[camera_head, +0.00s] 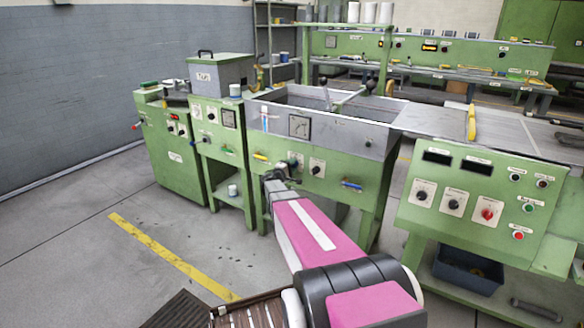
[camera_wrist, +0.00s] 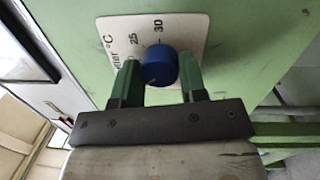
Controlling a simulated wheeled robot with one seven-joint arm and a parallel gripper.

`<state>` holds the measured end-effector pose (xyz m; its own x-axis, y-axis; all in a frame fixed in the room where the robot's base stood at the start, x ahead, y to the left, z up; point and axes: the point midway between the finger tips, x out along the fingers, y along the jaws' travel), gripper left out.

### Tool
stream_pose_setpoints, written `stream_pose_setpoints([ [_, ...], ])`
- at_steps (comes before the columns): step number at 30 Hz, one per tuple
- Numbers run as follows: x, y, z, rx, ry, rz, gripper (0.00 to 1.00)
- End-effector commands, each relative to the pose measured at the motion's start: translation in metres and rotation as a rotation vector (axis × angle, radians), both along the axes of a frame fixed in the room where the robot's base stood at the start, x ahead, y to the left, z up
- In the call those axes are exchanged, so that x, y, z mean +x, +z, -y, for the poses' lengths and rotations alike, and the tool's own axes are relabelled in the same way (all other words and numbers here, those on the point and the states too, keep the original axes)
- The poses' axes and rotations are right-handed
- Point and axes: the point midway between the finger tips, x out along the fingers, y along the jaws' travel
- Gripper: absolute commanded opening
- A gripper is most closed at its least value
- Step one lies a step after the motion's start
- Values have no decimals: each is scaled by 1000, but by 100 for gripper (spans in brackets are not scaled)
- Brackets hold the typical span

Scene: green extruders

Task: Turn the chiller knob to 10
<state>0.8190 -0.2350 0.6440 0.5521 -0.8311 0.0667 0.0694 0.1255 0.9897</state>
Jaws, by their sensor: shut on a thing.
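The chiller knob (camera_wrist: 160,68) is a round blue knob on a white dial plate (camera_wrist: 190,35) in the wrist view. Part of a word, "°C" and the numbers 25 and 30 show on the plate; the rest of the scale is hidden. My gripper (camera_wrist: 158,62) has its two green fingers on either side of the knob, shut on it. In the head view my gripper (camera_head: 273,179) is at the front of the green trough machine (camera_head: 345,172); the grip itself is too small to make out there.
Beside my gripper the trough machine carries another dial (camera_head: 317,168) and a blue handle (camera_head: 352,186). A control panel (camera_head: 470,195) with several knobs and buttons stands to the right. Open floor (camera_head: 130,210) with a yellow line lies at left.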

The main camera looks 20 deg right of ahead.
Motion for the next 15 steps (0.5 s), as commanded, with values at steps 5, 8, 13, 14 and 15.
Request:
stream_pose_setpoints([
  [5,0,0,0,-103,1,-132,15],
  [8,-1,-1,0,-160,1,-208,15],
  [13,-1,-1,0,-259,2,-333,15],
  [14,-1,-1,0,-276,2,-355,15],
  [15,-1,-1,0,-297,2,-383,15],
])
